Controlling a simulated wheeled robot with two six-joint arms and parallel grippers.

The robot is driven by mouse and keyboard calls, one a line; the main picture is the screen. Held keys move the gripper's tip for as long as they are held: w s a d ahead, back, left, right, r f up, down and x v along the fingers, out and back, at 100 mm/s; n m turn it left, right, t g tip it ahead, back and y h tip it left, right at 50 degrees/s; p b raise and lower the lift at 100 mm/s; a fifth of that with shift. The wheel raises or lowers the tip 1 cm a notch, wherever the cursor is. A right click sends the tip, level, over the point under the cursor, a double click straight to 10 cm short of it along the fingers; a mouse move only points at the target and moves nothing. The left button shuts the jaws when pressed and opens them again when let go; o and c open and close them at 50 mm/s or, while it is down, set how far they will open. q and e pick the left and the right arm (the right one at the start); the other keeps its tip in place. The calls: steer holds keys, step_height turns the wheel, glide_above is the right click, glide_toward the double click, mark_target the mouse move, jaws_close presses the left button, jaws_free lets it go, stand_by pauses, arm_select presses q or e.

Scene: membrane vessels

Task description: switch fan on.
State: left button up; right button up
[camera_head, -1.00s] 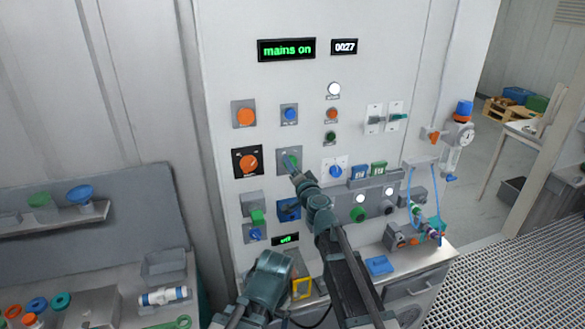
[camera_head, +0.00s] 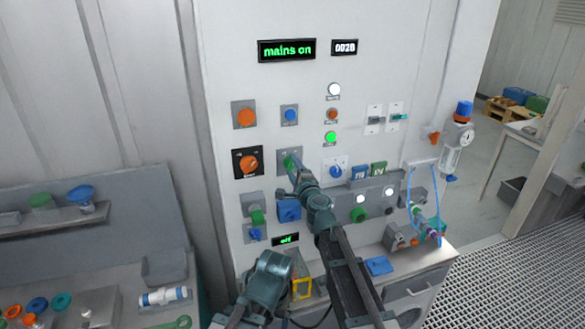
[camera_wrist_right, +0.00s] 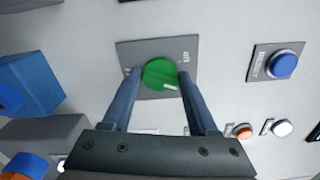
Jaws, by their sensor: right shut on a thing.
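A round green knob (camera_wrist_right: 160,75) with a white pointer mark sits on a grey square plate (camera_wrist_right: 128,52) on the white panel. The plate carries an "on" label at its upper right in the wrist view. My right gripper (camera_wrist_right: 157,88) is shut on the knob, one finger on each side. In the head view the right gripper (camera_head: 293,168) partly hides the knob. The white mark points toward the lower right in the wrist view. A teal part of my left arm (camera_head: 266,280) shows low in the head view; its fingers cannot be made out.
A "mains on" display (camera_head: 287,50) and a counter reading 0028 (camera_head: 344,47) are at the top. A green lamp (camera_head: 330,138) is lit. An orange knob (camera_head: 249,163) and a blue button (camera_head: 290,115) are near the gripper. A small display (camera_head: 285,240) reads "off".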

steer(key=shift+s+m, duration=0.15)
steer(key=shift+m, duration=0.35)
steer(key=o, duration=1.3)
steer(key=shift+o, duration=0.2)
steer(key=v, duration=1.3)
steer(key=shift+s, duration=0.3)
steer(key=shift+w+d, duration=0.1)
steer(key=shift+w, duration=0.1)
steer(key=x, duration=1.3)
steer(key=shift+w, duration=0.3)
steer(key=shift+s, duration=0.1)
